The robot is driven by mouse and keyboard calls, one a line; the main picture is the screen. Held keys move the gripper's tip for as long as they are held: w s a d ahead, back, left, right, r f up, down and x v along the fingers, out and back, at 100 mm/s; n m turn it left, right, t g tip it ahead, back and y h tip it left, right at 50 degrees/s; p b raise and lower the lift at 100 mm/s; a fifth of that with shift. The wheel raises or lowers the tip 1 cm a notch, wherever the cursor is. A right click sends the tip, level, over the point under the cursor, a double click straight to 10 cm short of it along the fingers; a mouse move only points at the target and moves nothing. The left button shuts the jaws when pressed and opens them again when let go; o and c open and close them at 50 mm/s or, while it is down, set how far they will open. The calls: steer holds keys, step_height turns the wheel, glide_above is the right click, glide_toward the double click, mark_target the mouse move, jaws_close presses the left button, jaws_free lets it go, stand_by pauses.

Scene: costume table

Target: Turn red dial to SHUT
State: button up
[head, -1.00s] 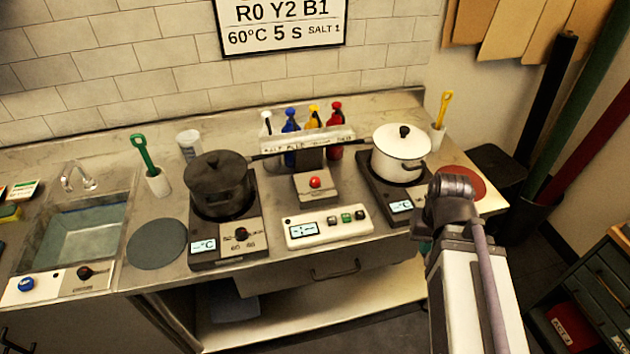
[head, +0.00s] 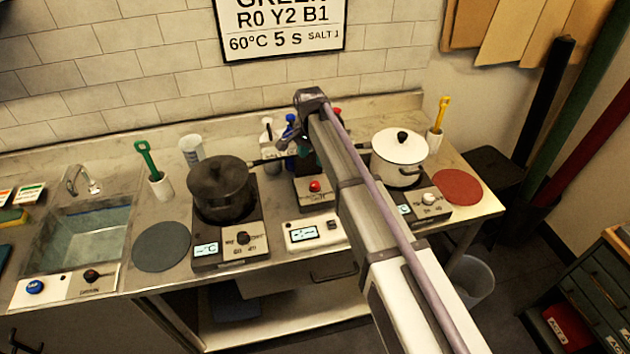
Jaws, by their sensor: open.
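A row of dispenser bottles stands at the back of the counter: a white one (head: 267,128), a blue one (head: 290,121) and a red one whose top (head: 337,111) just shows past my arm. Most of the red bottle is hidden. No dial clearly red all over, and no SHUT mark, can be read. A dark knob with a reddish tint (head: 92,276) is on the sink panel, and another dark knob (head: 243,238) is on the left hotplate. My gripper (head: 287,146) is small and dark in front of the bottles, open, with nothing visible in it.
A dark pot (head: 221,190) on the left hotplate and a white pot (head: 399,158) on the right one flank my arm. A red button box (head: 314,187) and a control box (head: 304,234) lie below it.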

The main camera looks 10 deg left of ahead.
mark_target(315, 184)
steer(key=f+b, duration=1.1)
steer(key=shift+s+d, duration=0.2)
steer(key=shift+d, duration=0.05)
steer(key=shift+r, duration=0.1)
steer(key=c, duration=0.9)
